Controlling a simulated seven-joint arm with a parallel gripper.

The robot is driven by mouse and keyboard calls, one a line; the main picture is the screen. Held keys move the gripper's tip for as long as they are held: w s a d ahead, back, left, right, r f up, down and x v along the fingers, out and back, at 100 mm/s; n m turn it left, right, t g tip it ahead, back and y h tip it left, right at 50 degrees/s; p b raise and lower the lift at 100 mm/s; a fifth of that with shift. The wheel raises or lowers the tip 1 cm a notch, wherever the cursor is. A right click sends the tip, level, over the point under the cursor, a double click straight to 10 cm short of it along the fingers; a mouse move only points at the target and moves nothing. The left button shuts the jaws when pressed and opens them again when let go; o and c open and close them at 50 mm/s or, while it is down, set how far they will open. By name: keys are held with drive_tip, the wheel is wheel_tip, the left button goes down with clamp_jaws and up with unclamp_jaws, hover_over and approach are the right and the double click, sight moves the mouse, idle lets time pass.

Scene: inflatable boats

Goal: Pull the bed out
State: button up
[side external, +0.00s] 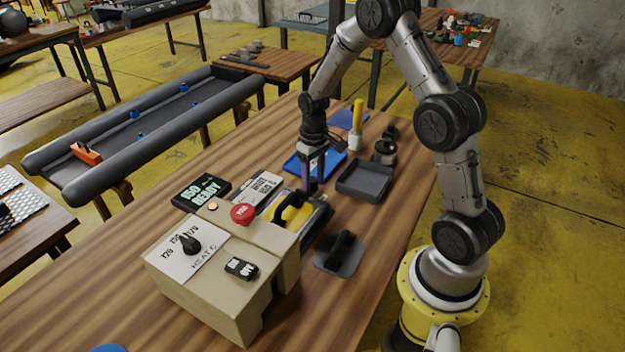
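A beige heat machine (225,270) stands on the wooden table, with a red button, a dial marked HEAT C and a black switch. From its far side a dark bed (318,217) sticks out, with a yellow piece (297,214) on or beside it and a black handle-like bar above. My gripper (313,184) points down at the far end of the bed, close to it. I cannot tell whether the fingers touch the bed or how far apart they are.
A display (201,191) reads 150 READY. Around my gripper stand a blue tray (300,163), a dark grey tray (365,181) and a yellow-topped bottle (357,125). A black-handled flat tool (340,255) lies right of the machine. The near right tabletop is clear.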

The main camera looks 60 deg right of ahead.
drive_tip(key=shift+a+f, duration=0.1)
drive_tip(key=shift+a, duration=0.05)
idle(0.3)
wheel_tip(320, 180, up, 14)
idle(0.5)
